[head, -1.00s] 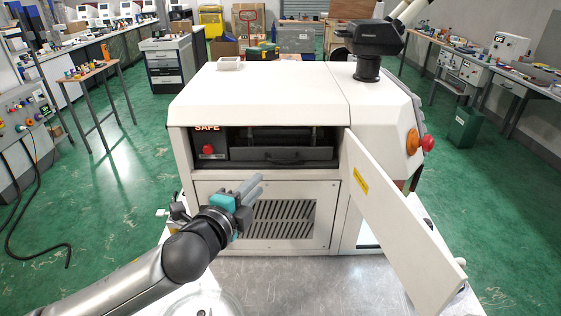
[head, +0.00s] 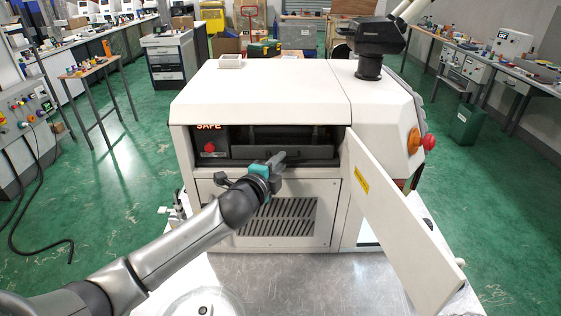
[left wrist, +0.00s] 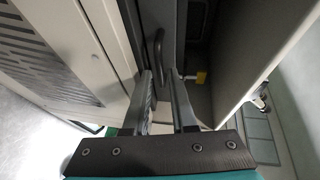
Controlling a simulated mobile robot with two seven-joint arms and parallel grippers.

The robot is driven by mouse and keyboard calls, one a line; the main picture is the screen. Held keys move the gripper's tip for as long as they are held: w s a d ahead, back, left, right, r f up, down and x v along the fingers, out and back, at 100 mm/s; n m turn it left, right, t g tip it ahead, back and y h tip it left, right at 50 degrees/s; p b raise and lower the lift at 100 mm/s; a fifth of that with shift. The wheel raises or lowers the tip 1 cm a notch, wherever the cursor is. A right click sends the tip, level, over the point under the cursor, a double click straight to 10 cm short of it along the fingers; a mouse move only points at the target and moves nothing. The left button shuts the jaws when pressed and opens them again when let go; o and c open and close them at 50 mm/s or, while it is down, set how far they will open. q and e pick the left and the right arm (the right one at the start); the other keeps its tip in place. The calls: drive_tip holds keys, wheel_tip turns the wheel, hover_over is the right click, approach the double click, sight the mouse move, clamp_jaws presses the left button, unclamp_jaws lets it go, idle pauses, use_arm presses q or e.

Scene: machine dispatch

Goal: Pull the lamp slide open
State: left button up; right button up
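The lamp slide (head: 323,153) is a dark drawer inside the front opening of the white machine (head: 255,95). Its black bar handle shows in the left wrist view (left wrist: 158,50); in the head view my gripper covers most of it. My left gripper (head: 282,157) is in front of the slide, fingers pointing at the handle. In the left wrist view its two fingers (left wrist: 161,78) are apart, with the handle just beyond and between their tips. I cannot tell whether they touch it. My right gripper is in neither view.
The white door (head: 395,225) stands swung open to the right of the opening. A red button (head: 210,147) under a SAFE label is left of the slide. A vented panel (head: 275,216) is below. An orange lamp and red knob (head: 429,142) stick out at the machine's right.

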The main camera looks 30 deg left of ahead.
use_arm(q)
drive_tip(key=shift+w+f, duration=0.1)
drive_tip(key=shift+w, duration=0.4)
drive_tip(key=shift+c, duration=0.3)
clamp_jaws()
idle(0.9)
